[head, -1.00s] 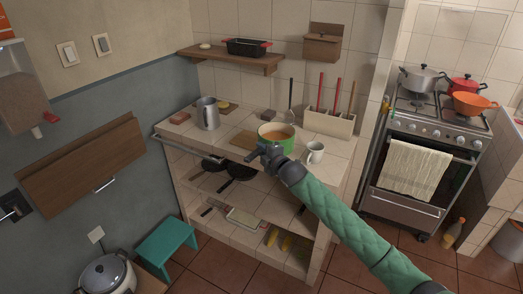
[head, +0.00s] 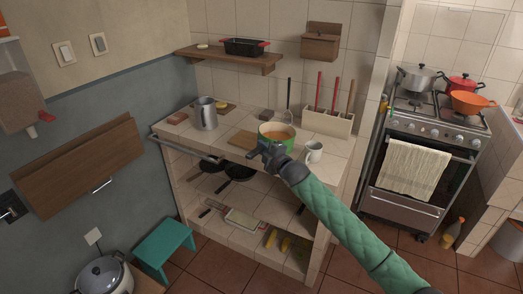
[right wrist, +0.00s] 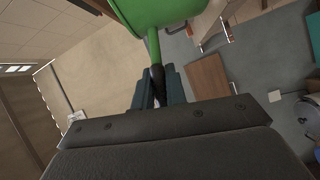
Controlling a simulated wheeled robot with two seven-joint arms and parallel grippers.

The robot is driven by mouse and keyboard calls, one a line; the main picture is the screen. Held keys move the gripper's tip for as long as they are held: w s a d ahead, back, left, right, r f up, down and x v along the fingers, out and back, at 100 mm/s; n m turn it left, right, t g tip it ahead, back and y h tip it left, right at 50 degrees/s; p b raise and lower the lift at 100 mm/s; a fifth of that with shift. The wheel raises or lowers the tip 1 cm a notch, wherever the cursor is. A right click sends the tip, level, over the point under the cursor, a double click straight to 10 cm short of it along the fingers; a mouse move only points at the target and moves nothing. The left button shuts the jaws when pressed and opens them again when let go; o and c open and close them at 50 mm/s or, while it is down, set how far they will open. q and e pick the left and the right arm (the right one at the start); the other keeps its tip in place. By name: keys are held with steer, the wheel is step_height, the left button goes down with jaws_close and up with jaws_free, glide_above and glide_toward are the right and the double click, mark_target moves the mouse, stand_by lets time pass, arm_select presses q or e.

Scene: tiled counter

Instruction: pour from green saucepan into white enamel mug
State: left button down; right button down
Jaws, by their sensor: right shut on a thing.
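The green saucepan (head: 277,146) is over the tiled counter, roughly level, with orange-brown contents showing inside. My right gripper (head: 257,151) is shut on its handle at the near left side. In the right wrist view the fingers (right wrist: 157,88) close around the dark handle grip, and the green pan (right wrist: 155,12) fills the top. I cannot tell whether the pan's base touches the counter. The white enamel mug (head: 314,153) stands upright on the counter, just right of the pan and apart from it. The inside of the mug is hard to make out. My left gripper is not in view.
A grey metal jug (head: 205,114) stands on the counter at left. A utensil holder (head: 328,122) stands behind the mug. A wall shelf (head: 230,62) hangs above. The stove (head: 432,130) is at right.

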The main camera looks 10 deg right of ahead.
steer(key=shift+d+r, duration=0.1)
steer(key=shift+r, duration=0.05)
steer(key=shift+d+r+m+b, duration=0.1)
steer(key=shift+d+m+b, duration=0.05)
steer(key=shift+m+b, duration=0.2)
steer(key=shift+d+r, duration=0.1)
steer(key=shift+d, duration=0.1)
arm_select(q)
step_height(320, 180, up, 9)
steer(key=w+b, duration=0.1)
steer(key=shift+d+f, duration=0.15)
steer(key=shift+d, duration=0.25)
arm_select(e)
steer(key=d+r+m+t, duration=0.2)
steer(key=d+r+m, duration=0.1)
steer(key=d+r, duration=0.2)
steer(key=shift+s+d+r, duration=0.25)
steer(key=shift+d, duration=0.3)
